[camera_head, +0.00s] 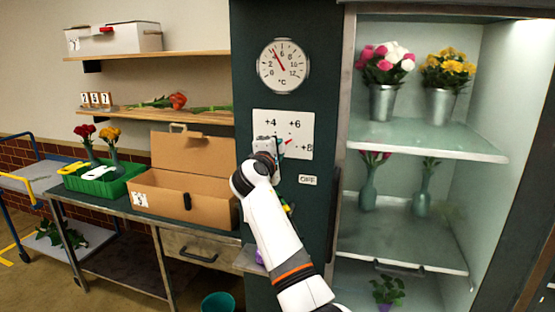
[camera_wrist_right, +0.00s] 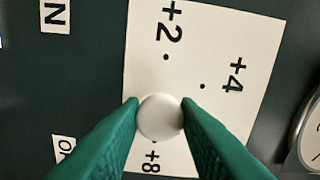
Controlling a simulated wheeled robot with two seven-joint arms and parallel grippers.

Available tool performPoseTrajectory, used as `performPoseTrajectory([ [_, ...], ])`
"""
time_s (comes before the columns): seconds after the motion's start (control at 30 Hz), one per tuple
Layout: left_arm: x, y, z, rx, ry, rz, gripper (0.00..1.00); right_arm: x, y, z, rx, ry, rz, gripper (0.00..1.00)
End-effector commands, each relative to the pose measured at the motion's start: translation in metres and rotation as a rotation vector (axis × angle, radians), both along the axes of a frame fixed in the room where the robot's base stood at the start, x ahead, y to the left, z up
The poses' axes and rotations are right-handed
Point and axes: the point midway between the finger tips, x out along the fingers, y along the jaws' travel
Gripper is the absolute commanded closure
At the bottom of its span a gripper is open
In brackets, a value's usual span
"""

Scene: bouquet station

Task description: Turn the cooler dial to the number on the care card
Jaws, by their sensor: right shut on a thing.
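The cooler dial is a round white knob (camera_wrist_right: 160,117) on a white plate (camera_wrist_right: 210,30) marked +2, +4 and +8 in the right wrist view. In the head view the plate (camera_head: 301,122) shows +4, +6 and +8, with a small red mark beside my gripper. My right gripper (camera_head: 271,147) covers much of the dial there. Its green fingers (camera_wrist_right: 160,114) are shut on the knob, one on each side. The knob's pointer is hidden in the wrist view, so I cannot tell its setting. I cannot make out a care card. My left gripper is not in view.
A round °C gauge (camera_head: 283,66) hangs above the plate, and an OFF label (camera_head: 308,180) sits below right. The cooler shelves (camera_head: 430,140) hold flowers in vases at the right. A bench at the left bears a cardboard box (camera_head: 165,192) and a green crate (camera_head: 118,184).

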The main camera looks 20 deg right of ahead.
Motion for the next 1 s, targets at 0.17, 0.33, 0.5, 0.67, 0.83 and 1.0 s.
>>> performPoseTrajectory([
  [0.17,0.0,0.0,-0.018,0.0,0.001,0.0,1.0,0.0,0.0,0.0,0.138,-0.101,0.002,0.94],
  [0.33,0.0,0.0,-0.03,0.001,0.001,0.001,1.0,0.0,0.0,0.001,0.266,-0.189,0.003,0.94],
  [0.5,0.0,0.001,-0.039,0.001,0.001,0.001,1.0,0.0,-0.001,0.003,0.375,-0.263,0.003,0.94],
  [0.67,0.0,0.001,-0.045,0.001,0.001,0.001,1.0,0.0,-0.001,0.004,0.455,-0.317,0.004,0.94],
  [0.83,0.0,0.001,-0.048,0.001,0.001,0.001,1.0,0.0,0.0,0.005,0.511,-0.356,0.004,0.94],
  [1.0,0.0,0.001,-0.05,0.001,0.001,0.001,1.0,0.0,0.0,0.006,0.541,-0.377,0.005,0.94],
])
